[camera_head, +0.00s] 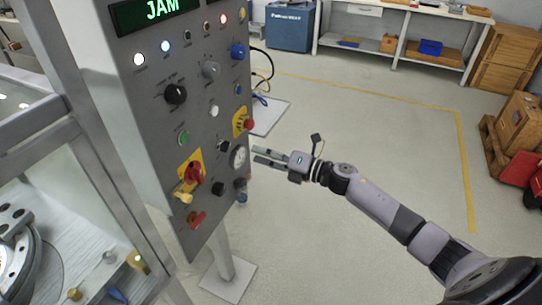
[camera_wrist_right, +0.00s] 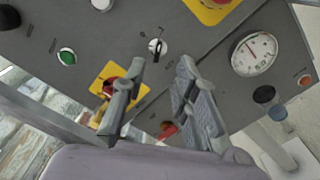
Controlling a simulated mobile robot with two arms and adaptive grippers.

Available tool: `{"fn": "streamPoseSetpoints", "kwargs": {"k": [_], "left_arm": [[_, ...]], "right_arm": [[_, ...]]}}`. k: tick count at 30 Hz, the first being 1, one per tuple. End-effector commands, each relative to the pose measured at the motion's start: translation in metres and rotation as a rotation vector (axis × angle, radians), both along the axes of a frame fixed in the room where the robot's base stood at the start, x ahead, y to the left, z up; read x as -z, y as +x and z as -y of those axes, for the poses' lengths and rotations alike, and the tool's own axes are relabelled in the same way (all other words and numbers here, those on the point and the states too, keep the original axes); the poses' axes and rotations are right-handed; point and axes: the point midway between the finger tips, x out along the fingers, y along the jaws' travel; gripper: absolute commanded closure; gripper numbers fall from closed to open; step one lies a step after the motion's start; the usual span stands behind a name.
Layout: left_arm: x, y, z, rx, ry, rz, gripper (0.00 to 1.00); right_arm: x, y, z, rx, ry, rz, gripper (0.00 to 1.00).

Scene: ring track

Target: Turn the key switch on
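The key switch (camera_wrist_right: 158,46) is a small round silver lock with a dark upright key or lever, set in the grey control panel (camera_wrist_right: 190,28). In the head view what looks like the same switch (camera_head: 223,145) is small, left of the white gauge, and its angle is hard to read. My right gripper (camera_head: 256,155) is just right of the panel with its fingers pointing toward it. In the wrist view the right gripper (camera_wrist_right: 161,64) is open and empty, its fingers apart, with the switch showing between and beyond the tips. My left gripper is not in view.
The panel's display (camera_head: 160,10) reads JAM.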

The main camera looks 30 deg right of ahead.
Motion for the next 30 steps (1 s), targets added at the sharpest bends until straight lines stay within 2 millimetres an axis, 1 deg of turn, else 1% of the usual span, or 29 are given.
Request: {"fn": "streamPoseSetpoints", "kwargs": {"k": [1,6,11,24,26,27,29,30], "left_arm": [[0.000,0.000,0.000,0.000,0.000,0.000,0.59],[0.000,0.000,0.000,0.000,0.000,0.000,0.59],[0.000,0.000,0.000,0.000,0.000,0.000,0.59],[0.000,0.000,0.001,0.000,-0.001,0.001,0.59],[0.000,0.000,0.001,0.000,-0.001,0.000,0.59],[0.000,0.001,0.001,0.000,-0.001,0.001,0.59],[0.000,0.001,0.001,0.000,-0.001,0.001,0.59],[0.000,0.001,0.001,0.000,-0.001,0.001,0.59]], "right_arm": [[0.000,-0.007,0.005,0.000,-0.001,-0.001,0.72],[0.000,-0.020,0.015,-0.001,0.000,0.000,0.72],[-0.001,-0.023,0.017,-0.001,0.001,0.001,0.72],[0.001,-0.022,0.018,0.003,0.005,-0.003,0.72],[0.010,-0.021,0.021,0.021,0.026,-0.026,0.72],[0.020,-0.020,0.024,0.045,0.056,-0.055,0.72],[0.044,-0.019,0.033,0.099,0.122,-0.120,0.72],[0.066,-0.020,0.040,0.147,0.179,-0.178,0.72]]}}
